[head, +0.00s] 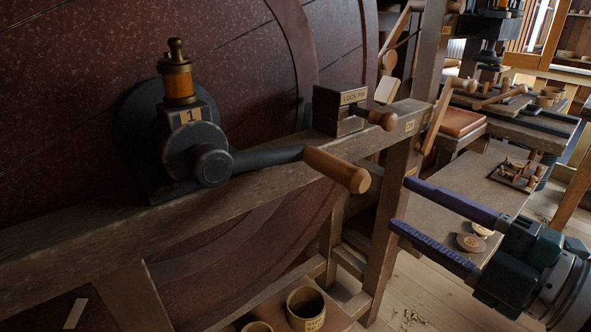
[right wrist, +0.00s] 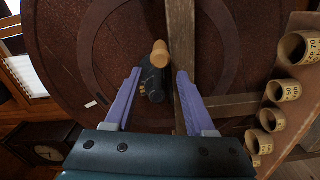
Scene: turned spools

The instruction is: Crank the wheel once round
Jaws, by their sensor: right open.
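A crank with a dark curved arm (head: 268,159) and a wooden handle (head: 338,170) is on a dark iron housing marked 1 (head: 190,115), mounted on a wooden beam. The crank arm points right in the head view. Behind it is the large dark red wheel (head: 80,75), which also fills much of the right wrist view (right wrist: 105,35). My right gripper (head: 400,203) is open and empty, to the right of the handle and apart from it. In the right wrist view the handle (right wrist: 159,52) appears between and beyond the purple fingers (right wrist: 158,73). My left gripper is not in view.
A block labelled LOCK PIN (head: 340,108) with a wooden knob sits on the beam (head: 75,238) beyond the crank. Labelled cups (head: 306,308) stand on a shelf below. A workbench (head: 440,205) with small wooden pieces lies behind my right gripper.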

